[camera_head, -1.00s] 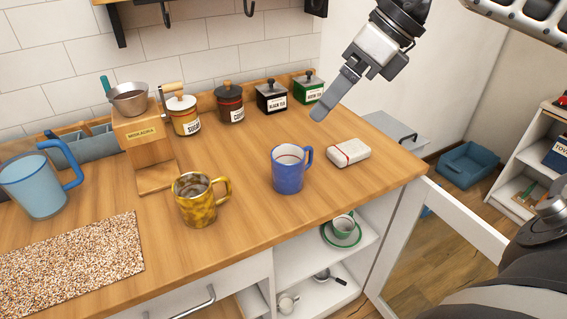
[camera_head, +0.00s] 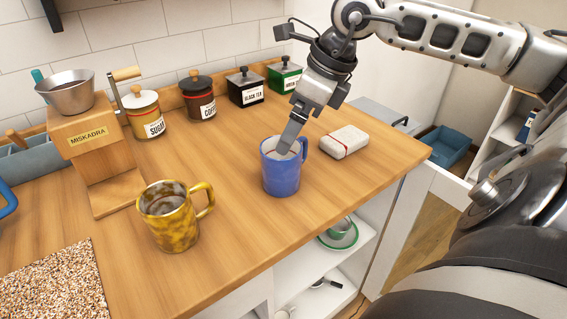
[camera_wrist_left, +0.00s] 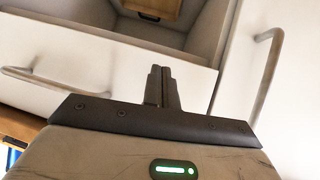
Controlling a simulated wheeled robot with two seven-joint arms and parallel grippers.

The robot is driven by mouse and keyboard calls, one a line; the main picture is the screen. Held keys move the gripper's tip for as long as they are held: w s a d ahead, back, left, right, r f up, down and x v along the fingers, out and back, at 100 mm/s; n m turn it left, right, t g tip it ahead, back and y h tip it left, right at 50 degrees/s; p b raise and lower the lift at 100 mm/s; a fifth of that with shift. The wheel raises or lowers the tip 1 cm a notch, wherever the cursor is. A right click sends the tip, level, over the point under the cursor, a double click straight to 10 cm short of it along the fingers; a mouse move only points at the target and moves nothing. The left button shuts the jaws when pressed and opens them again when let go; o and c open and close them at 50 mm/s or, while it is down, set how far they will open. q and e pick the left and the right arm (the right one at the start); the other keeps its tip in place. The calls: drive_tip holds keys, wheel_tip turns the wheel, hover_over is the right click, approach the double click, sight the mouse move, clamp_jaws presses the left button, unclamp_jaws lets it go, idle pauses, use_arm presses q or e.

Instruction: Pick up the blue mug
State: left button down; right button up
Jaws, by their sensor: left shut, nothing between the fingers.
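The blue mug (camera_head: 281,172) stands upright on the wooden counter, its handle to the right. My right gripper (camera_head: 290,144) comes down from above, its fingertip at the mug's mouth and overlapping the opening. Only one finger shows side-on, so I cannot tell its opening or whether it touches the mug. My left gripper (camera_wrist_left: 162,88) shows only in the left wrist view, shut and empty, in front of white cabinet fronts with handles.
A yellow mottled mug (camera_head: 170,222) stands to the left on the counter (camera_head: 250,235). A white packet with red string (camera_head: 344,142) lies close right of the blue mug. A coffee grinder (camera_head: 90,145) and several canisters (camera_head: 201,100) stand behind. An open shelf is below.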

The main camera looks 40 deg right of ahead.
sight(288, 162)
drive_tip(key=p+x, duration=0.2)
drive_tip(key=x, duration=0.6)
drive_tip(key=shift+w+a+f, duration=0.15)
drive_tip(key=shift+w+f, duration=0.05)
drive_tip(key=shift+f, duration=0.1)
drive_tip(key=c, duration=1.2)
drive_tip(key=shift+r, duration=0.15)
drive_tip(key=shift+c, duration=0.2)
